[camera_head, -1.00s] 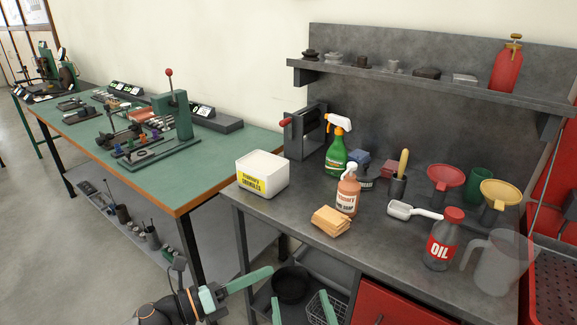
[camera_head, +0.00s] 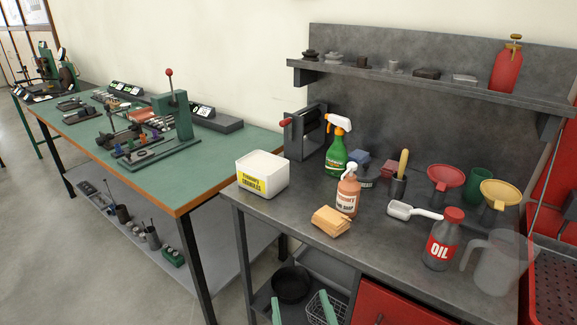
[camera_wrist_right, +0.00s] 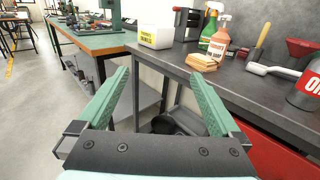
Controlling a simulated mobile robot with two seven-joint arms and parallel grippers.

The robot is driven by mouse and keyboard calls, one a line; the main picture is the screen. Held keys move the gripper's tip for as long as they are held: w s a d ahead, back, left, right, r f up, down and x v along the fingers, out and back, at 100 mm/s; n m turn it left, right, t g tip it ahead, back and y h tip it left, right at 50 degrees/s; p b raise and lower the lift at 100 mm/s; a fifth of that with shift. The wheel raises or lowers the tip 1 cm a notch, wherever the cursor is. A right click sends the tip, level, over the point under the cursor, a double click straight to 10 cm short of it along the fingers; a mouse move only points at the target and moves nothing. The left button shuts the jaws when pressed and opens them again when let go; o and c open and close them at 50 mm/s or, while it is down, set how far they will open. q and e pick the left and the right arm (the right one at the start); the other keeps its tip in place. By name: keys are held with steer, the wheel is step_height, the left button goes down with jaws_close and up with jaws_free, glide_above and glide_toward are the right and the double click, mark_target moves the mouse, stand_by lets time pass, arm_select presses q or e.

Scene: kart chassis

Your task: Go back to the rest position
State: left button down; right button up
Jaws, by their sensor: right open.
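My right gripper (camera_head: 302,305) shows at the bottom edge of the head view, only its two green fingertips in frame, in front of the grey workbench. In the right wrist view my right gripper (camera_wrist_right: 158,73) has its green fingers wide apart with nothing between them, facing the bench's front and lower shelf. My left gripper is in neither current view.
The grey bench (camera_head: 285,215) holds a white tub (camera_head: 262,174), spray bottle (camera_head: 337,150), sponges (camera_head: 331,221), scoop (camera_head: 401,209), oil bottle (camera_head: 442,240) and clear jug (camera_head: 494,262). A green-topped table (camera_head: 225,160) stands left. Open floor (camera_head: 95,265) lies at the lower left.

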steer(key=d+f+n, duration=0.3)
steer(key=d+f, duration=0.2)
steer(key=d, duration=0.5)
steer(key=s+d+f+m+g+h, duration=0.1)
steer(key=s+d+f+m+g, duration=0.35)
steer(key=m, duration=0.65)
steer(key=s+d+f+m+g, duration=0.2)
steer(key=s+d+f+m, duration=0.5)
steer(key=m, duration=0.5)
steer(key=s+d+f+m+g+h, duration=0.1)
steer(key=s+d+f+m+g, duration=0.25)
steer(key=f+m, duration=0.6)
arm_select(q)
steer(key=d+n, duration=0.3)
steer(key=d, duration=0.5)
steer(key=shift+w+d+r+n+t+h, duration=0.25)
steer(key=shift+w+r+n+t+h, duration=0.05)
steer(key=shift+r+n+t, duration=0.15)
arm_select(e)
steer(key=a+r+m+t+y, duration=0.1)
steer(key=a+r+m, duration=0.1)
steer(key=a+m, duration=0.4)
steer(key=a, duration=0.4)
steer(key=shift+w+a+r+t, duration=0.2)
steer(key=shift+w+a+t, duration=0.05)
steer(key=shift+t, duration=0.05)
